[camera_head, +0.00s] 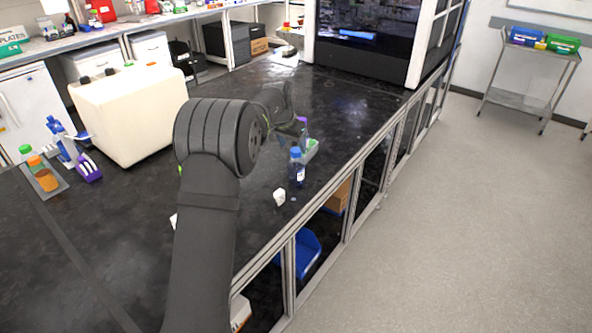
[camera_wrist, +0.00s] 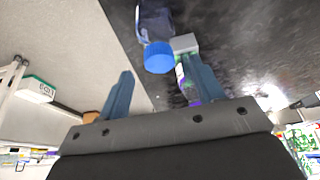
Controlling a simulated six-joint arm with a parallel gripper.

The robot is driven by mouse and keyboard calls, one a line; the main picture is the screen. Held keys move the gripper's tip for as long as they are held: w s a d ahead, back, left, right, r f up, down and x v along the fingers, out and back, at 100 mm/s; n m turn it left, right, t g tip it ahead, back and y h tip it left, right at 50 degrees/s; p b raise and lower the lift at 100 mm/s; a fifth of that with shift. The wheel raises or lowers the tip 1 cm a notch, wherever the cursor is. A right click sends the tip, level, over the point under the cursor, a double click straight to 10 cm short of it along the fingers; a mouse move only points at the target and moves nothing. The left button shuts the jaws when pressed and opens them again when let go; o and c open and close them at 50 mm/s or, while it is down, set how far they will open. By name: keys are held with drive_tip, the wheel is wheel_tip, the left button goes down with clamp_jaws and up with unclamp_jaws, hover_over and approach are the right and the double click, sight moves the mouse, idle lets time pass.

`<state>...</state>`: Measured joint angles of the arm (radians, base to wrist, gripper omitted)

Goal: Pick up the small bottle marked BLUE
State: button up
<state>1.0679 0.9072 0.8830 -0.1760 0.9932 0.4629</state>
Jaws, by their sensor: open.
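A small clear bottle with a blue cap (camera_head: 296,168) stands upright on the black bench near its right edge. I cannot read its label. In the wrist view, the blue-capped bottle (camera_wrist: 158,57) shows just beyond my fingertips, its cap towards me and its body running off the top edge. My gripper (camera_wrist: 159,66) is open, with nothing seen between its fingers. In the head view, my arm hides most of the gripper, which is behind and above the bottle.
A pale rack with green and purple items (camera_head: 311,149) stands just behind the bottle. A small white object (camera_head: 279,197) lies in front of it. A cream box (camera_head: 130,112) and a tray with orange bottles (camera_head: 43,180) are at the left. The bench's right edge is close.

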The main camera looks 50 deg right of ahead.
sight(295, 150)
drive_tip(key=shift+x, duration=2.7)
drive_tip(key=shift+d+r, duration=0.1)
clamp_jaws()
